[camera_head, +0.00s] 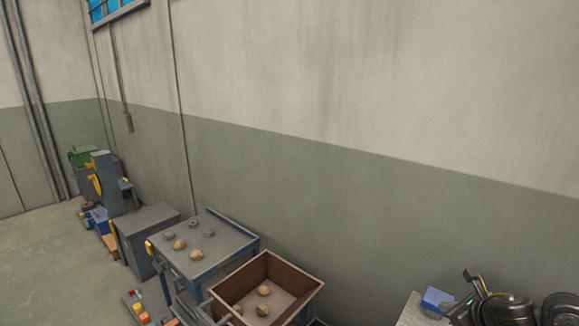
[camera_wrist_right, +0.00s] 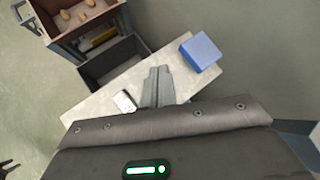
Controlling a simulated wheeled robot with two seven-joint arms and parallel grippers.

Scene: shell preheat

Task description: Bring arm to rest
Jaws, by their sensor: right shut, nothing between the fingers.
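My right gripper (camera_head: 450,306) shows at the lower right of the head view, beside a blue box. In the right wrist view the right gripper (camera_wrist_right: 158,72) is shut, with nothing between its fingers. It is over a pale grey tabletop (camera_wrist_right: 100,106). The dark body of my right arm (camera_head: 497,306) shows at the bottom right edge of the head view. My left gripper is not seen in the head view.
The blue box (camera_wrist_right: 200,51) and a small white object (camera_wrist_right: 123,101) are on the tabletop. A brown-walled crate (camera_head: 294,278) holds several tan lumps. A blue-framed table (camera_head: 222,238) bears more lumps. Grey cabinets (camera_head: 148,228) stand farther left. Open floor (camera_head: 40,265) lies at left.

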